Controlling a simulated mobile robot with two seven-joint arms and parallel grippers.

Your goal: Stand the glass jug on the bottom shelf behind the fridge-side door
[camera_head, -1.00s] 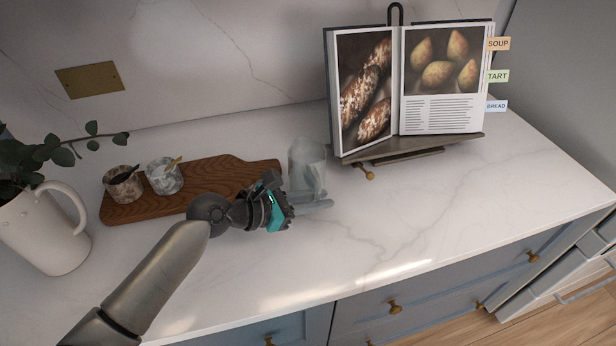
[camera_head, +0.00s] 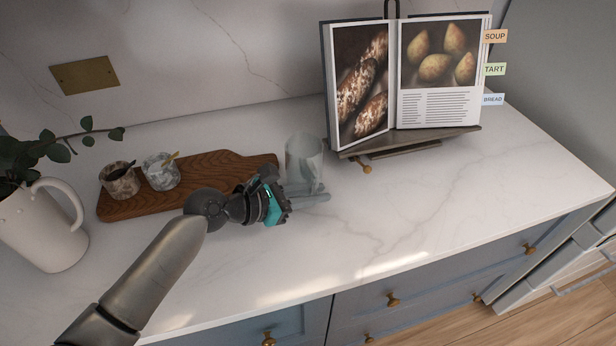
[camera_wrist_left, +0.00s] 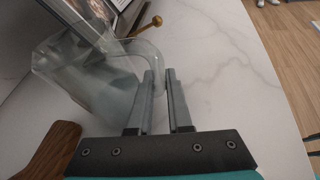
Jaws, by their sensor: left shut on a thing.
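The clear glass jug (camera_head: 304,157) stands on the white marble counter (camera_head: 420,220), left of the cookbook stand. In the left wrist view the jug (camera_wrist_left: 88,75) fills the left side, and its curved glass handle reaches the fingertips. My left gripper (camera_head: 308,194) is at the jug's near side, shut on its handle. In the left wrist view the gripper's fingers (camera_wrist_left: 159,90) are close together, with the handle at their tips. The bottom shelf and the fridge-side door cannot be made out. My right gripper is out of view.
An open cookbook (camera_head: 440,65) on its stand (camera_head: 410,143) is close behind the jug. A wooden board (camera_head: 215,170) with two small marble pots lies left, beside a white pitcher (camera_head: 40,230) with a plant. The counter's front right is clear above blue drawers (camera_head: 430,285).

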